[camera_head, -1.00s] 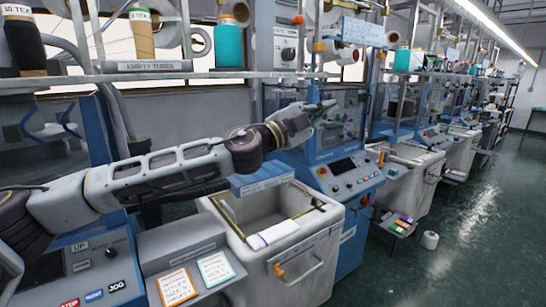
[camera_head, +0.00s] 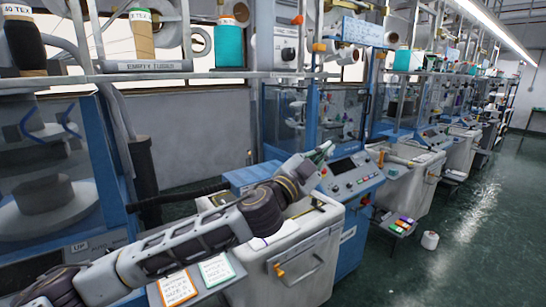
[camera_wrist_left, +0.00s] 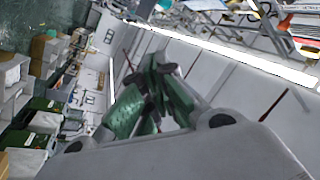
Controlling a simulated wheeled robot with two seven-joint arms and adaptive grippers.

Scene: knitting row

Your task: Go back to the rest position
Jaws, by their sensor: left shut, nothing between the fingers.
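My left gripper (camera_head: 326,150) shows in the head view at the end of my left arm, which comes in from the lower left. It is above the far right part of the grey bin and in front of the control panel. In the left wrist view its green-padded fingers (camera_wrist_left: 152,82) are together, with nothing held between them. My arm hides part of the bin and the machine front on the left. My right gripper is not in view.
The grey bin (camera_head: 308,262) with a handle stands below my arm. The control panel (camera_head: 350,174) is close to my left gripper. A shelf with yarn cones (camera_head: 232,46) runs above.

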